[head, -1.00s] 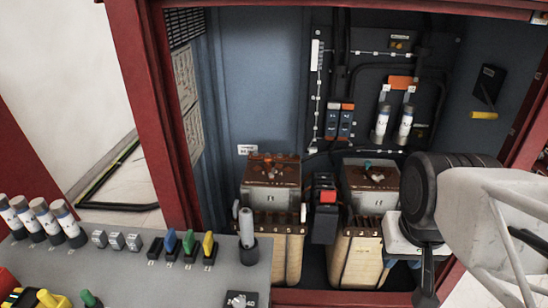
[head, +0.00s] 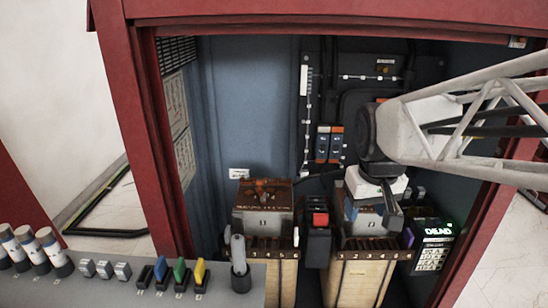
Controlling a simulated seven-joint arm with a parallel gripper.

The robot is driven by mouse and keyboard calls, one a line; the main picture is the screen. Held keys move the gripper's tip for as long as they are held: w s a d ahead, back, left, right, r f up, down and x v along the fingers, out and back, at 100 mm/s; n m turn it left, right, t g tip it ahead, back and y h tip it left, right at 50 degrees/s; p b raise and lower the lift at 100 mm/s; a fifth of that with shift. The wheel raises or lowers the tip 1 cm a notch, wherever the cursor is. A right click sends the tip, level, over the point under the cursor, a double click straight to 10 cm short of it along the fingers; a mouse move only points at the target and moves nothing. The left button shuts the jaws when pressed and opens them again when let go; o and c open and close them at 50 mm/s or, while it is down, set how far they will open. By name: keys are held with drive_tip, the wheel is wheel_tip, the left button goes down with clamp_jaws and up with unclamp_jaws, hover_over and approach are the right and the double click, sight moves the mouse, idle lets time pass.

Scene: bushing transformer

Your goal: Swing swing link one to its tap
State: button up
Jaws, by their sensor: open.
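Two transformers stand side by side in the red cabinet. The left transformer (head: 263,222) has a brown top and a numbered row of taps (head: 270,244) along its front edge. The right transformer (head: 362,283) has a similar numbered tap row (head: 372,244). A slim pale piece (head: 296,237) stands at the left one's right end, and a purple piece (head: 408,238) at the right one's. I cannot tell which part is swing link one. My gripper (head: 374,214) is open, pointing down over the right transformer, and hides most of its top. I cannot tell whether it touches anything.
A black unit with a red block (head: 320,219) stands between the transformers. A meter reading DEAD (head: 437,240) is at the right. A grey shelf (head: 110,288) at front left holds fuses, coloured clips and a grey-handled tool (head: 239,262). The cabinet's red frame (head: 135,120) bounds the opening.

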drive_tip(key=w+a+n, duration=0.1)
drive_tip(key=w+a, duration=0.1)
drive_tip(key=w, duration=0.6)
drive_tip(key=w+a+n, duration=0.2)
drive_tip(key=w+a, duration=0.1)
drive_tip(key=w, duration=0.5)
drive_tip(key=n+g, duration=0.2)
drive_tip(key=n, duration=0.5)
hover_over(259, 182)
drive_tip(key=f, duration=2)
drive_tip(key=shift+s+d+f, duration=0.1)
drive_tip(key=shift+d+f, duration=0.1)
drive_tip(key=shift+f, duration=0.2)
drive_tip(key=shift+a+f, duration=0.15)
drive_tip(key=shift+f, duration=0.1)
drive_tip(key=shift+f, duration=0.1)
drive_tip(key=shift+f, duration=3.8)
drive_tip(key=shift+c, duration=0.2)
